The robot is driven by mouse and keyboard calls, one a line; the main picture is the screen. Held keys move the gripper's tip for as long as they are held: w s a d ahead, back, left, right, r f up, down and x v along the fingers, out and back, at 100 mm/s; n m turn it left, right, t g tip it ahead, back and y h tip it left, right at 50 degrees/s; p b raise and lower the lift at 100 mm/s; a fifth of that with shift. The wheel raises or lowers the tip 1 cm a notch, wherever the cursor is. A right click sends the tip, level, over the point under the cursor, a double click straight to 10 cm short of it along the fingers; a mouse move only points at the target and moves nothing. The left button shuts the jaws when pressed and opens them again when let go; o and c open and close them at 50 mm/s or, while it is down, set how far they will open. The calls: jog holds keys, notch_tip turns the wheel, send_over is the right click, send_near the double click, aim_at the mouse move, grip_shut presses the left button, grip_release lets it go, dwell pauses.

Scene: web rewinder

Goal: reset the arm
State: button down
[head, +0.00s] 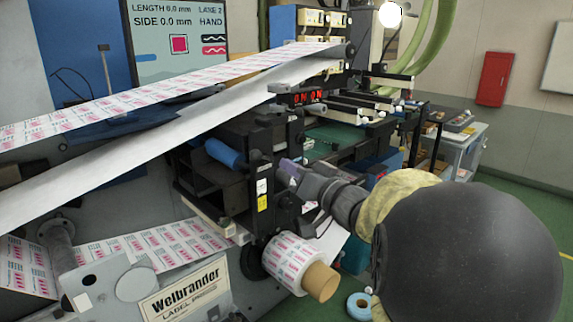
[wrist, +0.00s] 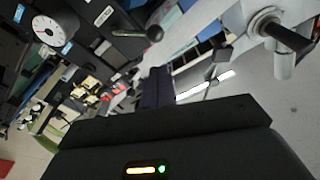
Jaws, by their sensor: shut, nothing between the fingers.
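My arm reaches in from the lower right of the head view. My gripper (head: 288,171) is at its far end, in front of the dark slitting unit of the rewinder (head: 262,165). In the wrist view my gripper (wrist: 157,86) shows its fingers shut together with nothing between them. I cannot tell whether the fingertips touch the machine or are just short of it. The dark round part of my arm hides much of the lower right of the head view.
A printed label web (head: 150,97) runs across the machine to the upper left. A label roll (head: 287,262) on a cardboard core sits below my gripper. A blue-ringed roll (head: 359,306) is at the bottom. Green floor (head: 535,205) shows clear at right.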

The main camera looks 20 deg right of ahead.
dwell(0.4)
notch_tip(320, 180, down, 19)
jog(key=s+a+m+g+h, duration=0.2)
jog(key=g+h, duration=0.5)
jog(key=s+a+f+n+g, duration=0.1)
jog(key=s+a+f+g, duration=0.3)
jog(key=s, duration=0.3)
jog(key=s+a+f+n+g+y, duration=0.1)
jog(key=s+a+f+n+g, duration=0.1)
jog(key=s+a+f+g, duration=0.2)
jog(key=s+f+g, duration=0.1)
jog(key=s+f, duration=0.2)
jog(key=shift+s+a+f, duration=0.3)
jog(key=shift+s, duration=0.05)
